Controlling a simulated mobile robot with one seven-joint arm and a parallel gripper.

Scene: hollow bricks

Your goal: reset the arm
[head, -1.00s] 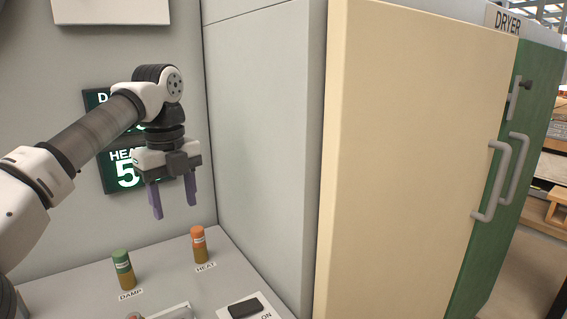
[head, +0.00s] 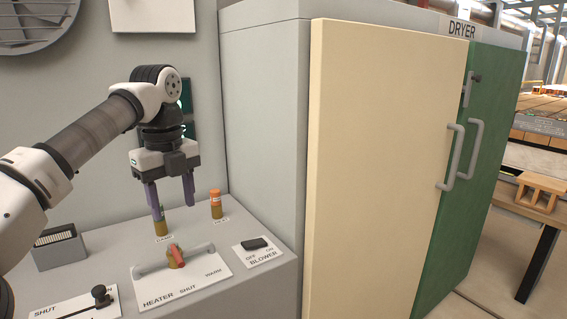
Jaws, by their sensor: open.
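My gripper (head: 173,212) hangs from my arm on the left of the head view, pointing down, its two purple fingers apart and nothing between them. It is above the grey control counter. The orange-and-brown heat knob (head: 216,207) stands to the right of the fingers. I cannot tell the exact height of the fingertips over the counter.
A heater panel (head: 205,279) with a red lever (head: 176,257) and a blower switch (head: 254,244) lie on the counter. The dryer's cream door (head: 385,160) and green door (head: 440,220) stand to the right.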

